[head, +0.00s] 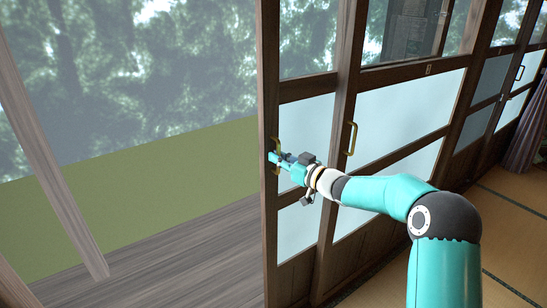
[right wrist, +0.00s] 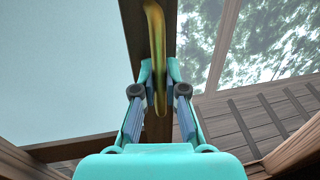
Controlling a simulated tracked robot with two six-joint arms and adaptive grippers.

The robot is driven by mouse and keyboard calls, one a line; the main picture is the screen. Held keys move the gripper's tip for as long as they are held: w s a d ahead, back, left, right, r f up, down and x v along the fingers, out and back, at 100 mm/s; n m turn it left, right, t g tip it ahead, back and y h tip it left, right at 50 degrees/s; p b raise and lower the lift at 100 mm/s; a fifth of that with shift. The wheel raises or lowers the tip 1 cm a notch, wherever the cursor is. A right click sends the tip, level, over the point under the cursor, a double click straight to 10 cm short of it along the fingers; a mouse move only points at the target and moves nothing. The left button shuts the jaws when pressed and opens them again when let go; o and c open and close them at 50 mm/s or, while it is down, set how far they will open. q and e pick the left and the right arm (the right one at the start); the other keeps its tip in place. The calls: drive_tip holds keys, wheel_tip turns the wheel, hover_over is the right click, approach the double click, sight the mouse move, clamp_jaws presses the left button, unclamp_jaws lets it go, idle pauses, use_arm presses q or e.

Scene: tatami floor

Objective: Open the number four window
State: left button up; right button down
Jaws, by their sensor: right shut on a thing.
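A sliding window panel with a dark wood frame (head: 268,90) and a frosted lower pane (head: 305,125) stands in the middle of the head view. No number shows on it. Its brass handle (head: 277,142) sits on the frame's left upright. My right gripper (head: 274,158) is shut on this handle. In the right wrist view, the handle (right wrist: 154,25) passes between the two fingertips of my right gripper (right wrist: 160,78), and part of it is hidden by the fingers. My left gripper is not in view.
Left of the panel is a wide opening onto a plank veranda (head: 170,262), grass (head: 130,175) and trees. A wooden post (head: 55,170) stands at the left. A second panel with a brass handle (head: 351,138) is to the right. Tatami (head: 510,225) and a curtain (head: 522,140) lie far right.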

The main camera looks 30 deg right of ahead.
drive_tip(key=shift+r, duration=0.2)
drive_tip(key=c, duration=1.5)
unclamp_jaws()
drive_tip(key=shift+f, duration=0.15)
drive_tip(key=v, duration=1.2)
